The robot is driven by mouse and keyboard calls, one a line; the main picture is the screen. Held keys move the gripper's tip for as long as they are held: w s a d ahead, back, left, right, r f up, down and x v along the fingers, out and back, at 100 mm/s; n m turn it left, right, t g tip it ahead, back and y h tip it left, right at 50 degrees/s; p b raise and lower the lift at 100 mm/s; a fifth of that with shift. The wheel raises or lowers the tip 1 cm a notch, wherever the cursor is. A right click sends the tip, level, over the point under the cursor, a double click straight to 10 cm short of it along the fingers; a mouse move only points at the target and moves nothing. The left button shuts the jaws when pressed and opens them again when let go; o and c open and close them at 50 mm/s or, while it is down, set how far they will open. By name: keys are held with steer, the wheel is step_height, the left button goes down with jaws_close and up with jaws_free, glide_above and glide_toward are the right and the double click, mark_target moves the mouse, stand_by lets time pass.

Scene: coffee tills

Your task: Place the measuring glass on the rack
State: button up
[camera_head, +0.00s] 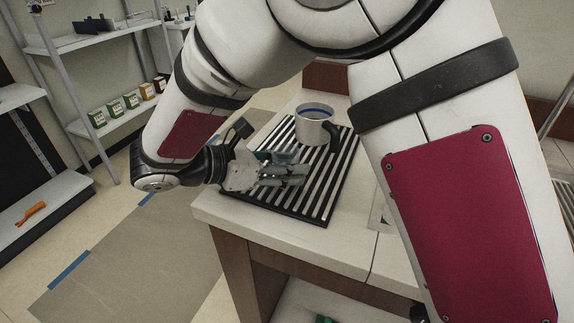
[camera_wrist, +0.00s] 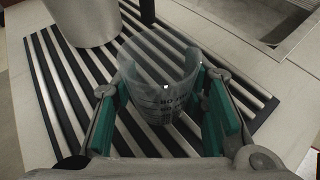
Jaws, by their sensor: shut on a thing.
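The measuring glass (camera_wrist: 160,85) is clear with dark printed markings. In the wrist view it sits between the green pads of my gripper (camera_wrist: 165,115), which is shut on it. The rack (camera_wrist: 62,85) is a black frame with pale metal slats. The glass shows over the slats; I cannot tell whether its base touches them. In the head view my gripper (camera_head: 290,172) is low over the near left part of the rack (camera_head: 315,205). The glass is mostly hidden there behind the fingers.
A white mug (camera_head: 312,125) with a dark handle stands on the rack's far part, beyond my gripper. The pale counter (camera_head: 300,240) has free room in front of the rack. A metal basin-like recess (camera_wrist: 265,25) lies at the right in the wrist view.

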steer(key=shift+f, duration=0.3)
steer(key=o, duration=1.2)
steer(key=shift+f, duration=0.2)
steer(key=shift+c, duration=0.2)
steer(key=shift+s, duration=0.1)
steer(key=shift+r, duration=0.2)
steer(key=v, duration=0.4)
steer(key=p+v, duration=0.1)
steer(key=v, duration=0.7)
steer(key=shift+r+p, duration=0.35)
